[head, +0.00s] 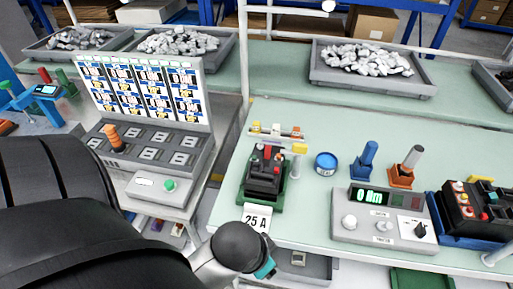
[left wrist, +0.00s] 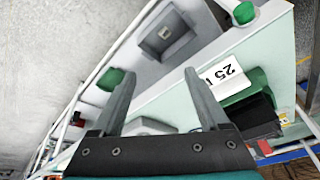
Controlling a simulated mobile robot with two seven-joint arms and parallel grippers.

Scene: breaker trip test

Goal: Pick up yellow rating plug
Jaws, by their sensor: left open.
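A small yellow plug (head: 256,127) sits at the left end of a low rack behind the breaker, beside a pale plug (head: 275,130) and an orange one (head: 296,132). The black breaker (head: 265,172) stands in a green fixture (head: 247,196) with a "25 A" card (head: 256,218) in front. My left gripper (left wrist: 154,80) is open and empty in the left wrist view, above the bench's front edge. The card (left wrist: 226,74) and part of the green fixture (left wrist: 247,84) are right of its fingers. The yellow plug is not visible there. My right gripper is out of view.
A yellow-topped white post (head: 299,150) stands right of the breaker. A blue tin (head: 326,163), blue-handled (head: 368,157) and orange-based (head: 402,175) tools, and a test meter (head: 380,223) stand further right. A button panel (head: 150,150) is left.

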